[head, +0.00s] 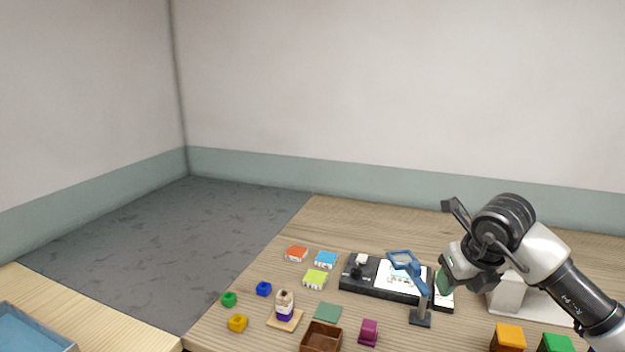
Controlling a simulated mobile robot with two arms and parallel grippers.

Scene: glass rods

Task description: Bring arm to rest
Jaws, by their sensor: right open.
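My right gripper (463,282) is at the right of the head view, on an arm that comes in from the right edge. It is open and hangs above the wooden table (345,216), just right of a blue-headed tool on a dark stand (421,318). A green part shows at its fingers; I cannot tell whether that is a pad or a separate thing. My left gripper is not in the view.
A black device with white panels (381,293) lies behind the stand. Small coloured blocks, a bottle figure (284,304) on a wooden plate and a brown box (321,338) stand left of it. Orange (508,337) and green (556,343) blocks sit front right. The back of the table is clear.

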